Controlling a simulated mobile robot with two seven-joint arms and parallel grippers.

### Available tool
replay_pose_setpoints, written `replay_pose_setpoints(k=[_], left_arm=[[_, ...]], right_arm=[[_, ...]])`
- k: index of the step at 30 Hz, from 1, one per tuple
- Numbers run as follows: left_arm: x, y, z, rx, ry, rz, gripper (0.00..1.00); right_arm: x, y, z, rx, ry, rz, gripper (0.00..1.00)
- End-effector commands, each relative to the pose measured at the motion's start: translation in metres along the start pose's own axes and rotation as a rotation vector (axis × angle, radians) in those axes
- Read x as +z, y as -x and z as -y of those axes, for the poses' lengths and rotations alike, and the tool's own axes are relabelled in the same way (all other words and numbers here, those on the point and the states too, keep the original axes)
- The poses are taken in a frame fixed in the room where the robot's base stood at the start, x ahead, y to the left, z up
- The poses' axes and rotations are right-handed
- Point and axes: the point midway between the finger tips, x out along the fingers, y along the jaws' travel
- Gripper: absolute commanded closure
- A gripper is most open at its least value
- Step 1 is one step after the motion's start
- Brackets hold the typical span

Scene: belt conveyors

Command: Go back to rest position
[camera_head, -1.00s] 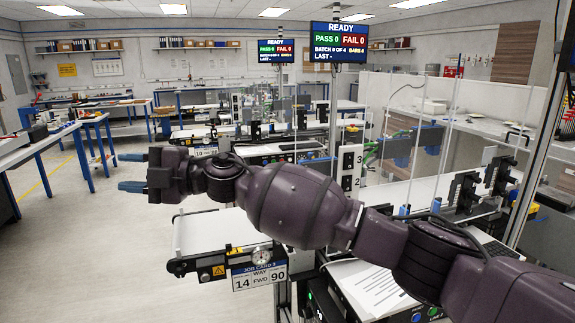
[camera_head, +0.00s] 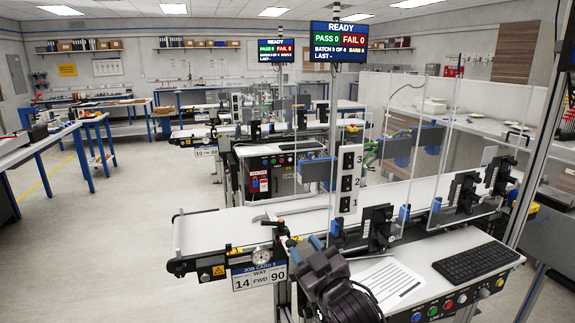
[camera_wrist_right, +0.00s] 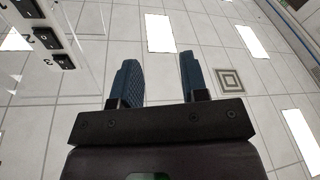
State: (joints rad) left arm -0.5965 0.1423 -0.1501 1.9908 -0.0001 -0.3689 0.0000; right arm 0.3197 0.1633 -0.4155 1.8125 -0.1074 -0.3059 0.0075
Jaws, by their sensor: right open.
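My right gripper (camera_head: 306,250) shows at the bottom middle of the head view, in front of the near conveyor and left of its control panel. Its blue fingertips point up and away from me. In the right wrist view the two blue fingers (camera_wrist_right: 158,82) stand apart with nothing between them, and the ceiling with its light panels fills the background. My left gripper is not in view.
The near conveyor belt (camera_head: 207,231) runs from lower left to right behind the right gripper, with a job card sign (camera_head: 259,276) at its end. A control panel with a keyboard (camera_head: 475,261) and a paper sheet (camera_head: 386,284) lies right of the gripper. Open floor (camera_head: 98,240) lies at left.

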Motion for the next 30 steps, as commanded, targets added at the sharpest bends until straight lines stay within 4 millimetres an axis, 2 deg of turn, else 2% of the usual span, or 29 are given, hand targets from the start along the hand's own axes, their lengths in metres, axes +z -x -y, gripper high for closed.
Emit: replay_pose_setpoints(k=[1,6,11,18,24,27,30], left_arm=[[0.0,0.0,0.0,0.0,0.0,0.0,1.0],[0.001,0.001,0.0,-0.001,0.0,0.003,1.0],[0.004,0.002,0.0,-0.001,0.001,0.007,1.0],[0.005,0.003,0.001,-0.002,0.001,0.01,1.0],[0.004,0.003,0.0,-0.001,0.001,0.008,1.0],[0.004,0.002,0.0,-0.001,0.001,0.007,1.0],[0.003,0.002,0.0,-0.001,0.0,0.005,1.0]], right_arm=[[0.021,0.018,-0.006,0.022,-0.034,0.049,0.59],[0.079,0.08,-0.023,0.092,-0.142,0.189,0.59],[0.126,0.144,-0.033,0.162,-0.22,0.303,0.59],[0.19,0.255,-0.034,0.26,-0.283,0.493,0.59],[0.233,0.347,-0.014,0.304,-0.321,0.668,0.59],[0.243,0.379,-0.001,0.308,-0.337,0.728,0.59],[0.249,0.399,0.007,0.31,-0.347,0.766,0.59]])
